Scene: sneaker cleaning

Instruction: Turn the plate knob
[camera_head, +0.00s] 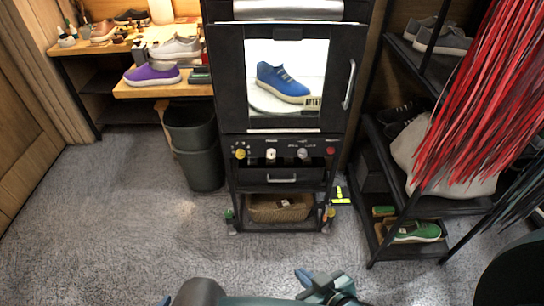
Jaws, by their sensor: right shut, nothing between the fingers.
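A black cabinet (222,90) stands in the middle with a row of knobs on its front panel below a window. From left to right these are a yellow knob (240,153), a white knob (271,155), a grey knob (302,153) and a red button or knob (330,150). The labels are too small to read, so I cannot tell which is the plate knob. A blue sneaker (283,82) sits on a white round plate (262,100) behind the window. My right gripper (308,281) is shut and empty at the bottom, well short of the cabinet.
The cabinet has a door handle (349,84), a drawer (281,178) and a wicker basket (280,208) low down. A dark bin (197,150) stands left of it. A shoe rack (408,213) and red hanging strips (490,85) are at right. The carpet in front is clear.

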